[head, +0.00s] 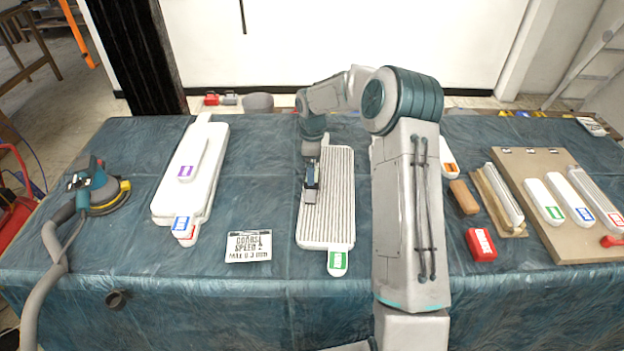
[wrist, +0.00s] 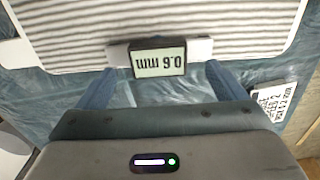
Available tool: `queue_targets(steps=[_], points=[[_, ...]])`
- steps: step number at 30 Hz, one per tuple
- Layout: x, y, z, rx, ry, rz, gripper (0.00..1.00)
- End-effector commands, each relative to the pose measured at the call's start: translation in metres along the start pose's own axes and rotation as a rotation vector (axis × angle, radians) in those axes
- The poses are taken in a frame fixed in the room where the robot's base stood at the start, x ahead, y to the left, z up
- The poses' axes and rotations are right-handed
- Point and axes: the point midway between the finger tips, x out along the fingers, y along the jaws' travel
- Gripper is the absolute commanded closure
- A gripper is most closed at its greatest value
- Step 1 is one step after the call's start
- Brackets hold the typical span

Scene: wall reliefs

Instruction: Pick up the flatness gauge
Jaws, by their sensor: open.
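The flatness gauge (wrist: 159,59) has a dark body with a display reading 0.6 mm, upside down in the wrist view, and a pale bar sticking out on both sides. It lies across the ribbed white panel (head: 338,215), near one end in the wrist view. My gripper (wrist: 160,82) is open, its two blue fingers apart on either side of the display, with no visible contact. In the head view my gripper (head: 312,178) is over the ribbed panel, and I cannot clearly separate it from the gauge there.
A white card (head: 249,246) with text lies left of the ribbed panel. Stacked smooth white panels (head: 163,205) and a sander (head: 98,190) with a hose are further left. A red box (head: 481,244), a brown block (head: 464,197) and a board (head: 535,170) with several white pieces are right.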

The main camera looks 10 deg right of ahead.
Motion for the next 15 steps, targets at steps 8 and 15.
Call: queue_targets(steps=[8, 15], points=[[0.031, 0.001, -0.001, 0.0, 0.0, -0.001, 0.09], [0.032, 0.002, -0.001, 0.001, 0.0, 0.0, 0.12]])
